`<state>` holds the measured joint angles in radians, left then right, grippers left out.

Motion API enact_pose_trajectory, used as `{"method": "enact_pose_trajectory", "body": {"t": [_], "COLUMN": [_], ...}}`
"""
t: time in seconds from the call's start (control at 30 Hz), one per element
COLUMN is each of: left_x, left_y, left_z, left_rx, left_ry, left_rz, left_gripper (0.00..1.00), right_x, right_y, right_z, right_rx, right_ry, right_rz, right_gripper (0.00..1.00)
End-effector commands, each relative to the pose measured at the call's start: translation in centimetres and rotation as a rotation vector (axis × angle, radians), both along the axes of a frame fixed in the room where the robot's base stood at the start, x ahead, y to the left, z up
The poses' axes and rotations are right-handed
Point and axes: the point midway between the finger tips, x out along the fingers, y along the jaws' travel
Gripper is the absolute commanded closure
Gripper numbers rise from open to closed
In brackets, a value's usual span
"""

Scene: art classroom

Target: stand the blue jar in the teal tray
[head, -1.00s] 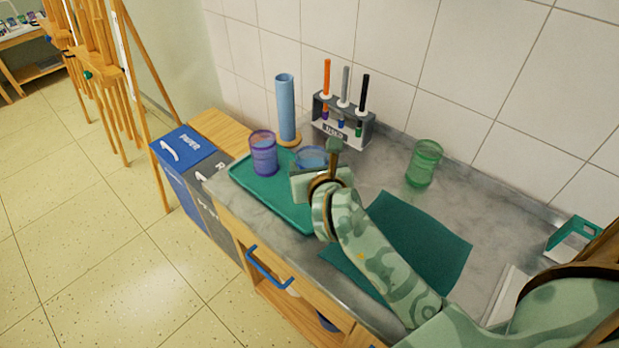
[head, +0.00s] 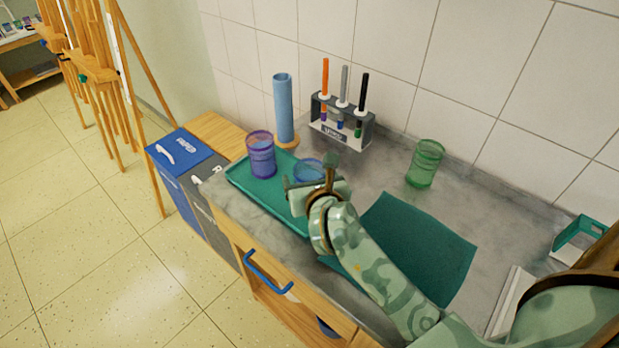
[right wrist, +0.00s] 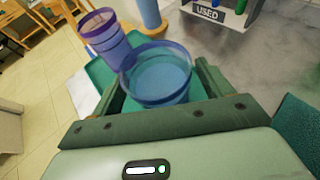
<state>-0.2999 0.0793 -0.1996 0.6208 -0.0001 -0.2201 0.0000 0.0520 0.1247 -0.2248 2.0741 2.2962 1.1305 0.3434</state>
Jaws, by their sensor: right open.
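The blue jar (head: 308,172) is a see-through cup, upright at the right part of the teal tray (head: 262,206). In the right wrist view the blue jar (right wrist: 158,80) is between the two fingers, with teal tray surface beneath and around it. My right gripper (head: 309,175) is open, one finger on each side of the jar; its fingers also show in the right wrist view (right wrist: 160,88). Its hand hides the jar's lower part in the head view. I cannot tell whether a finger still touches the jar. My left gripper is not in view.
A purple cup (head: 261,155) stands in the tray, left of the blue jar. Behind are a blue cylinder (head: 284,108) and a marker rack (head: 341,122). A green cup (head: 425,164) and a dark teal sheet (head: 415,240) lie to the right.

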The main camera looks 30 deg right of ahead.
Motion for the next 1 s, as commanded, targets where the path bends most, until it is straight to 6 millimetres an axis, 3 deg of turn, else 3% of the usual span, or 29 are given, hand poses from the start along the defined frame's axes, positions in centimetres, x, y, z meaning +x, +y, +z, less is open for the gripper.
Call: {"method": "enact_pose_trajectory", "body": {"t": [0.17, 0.6, 0.8, 1.0], "left_x": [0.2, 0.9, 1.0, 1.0], "left_y": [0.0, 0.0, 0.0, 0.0], "left_z": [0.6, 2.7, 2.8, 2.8], "left_rx": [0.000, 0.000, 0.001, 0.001], "left_ry": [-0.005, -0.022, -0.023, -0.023], "left_rz": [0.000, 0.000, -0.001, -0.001], "left_gripper": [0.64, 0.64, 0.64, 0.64], "right_x": [-0.9, -9.2, -10.6, -10.6], "right_y": [0.3, 2.8, 3.2, 3.2], "right_z": [0.9, 4.4, 5.0, 5.0], "right_rx": [0.001, 0.002, 0.001, 0.001], "right_ry": [0.000, 0.002, 0.000, 0.000], "right_rz": [0.001, 0.001, 0.000, 0.000], "right_gripper": [0.22, 0.22, 0.22, 0.22]}}
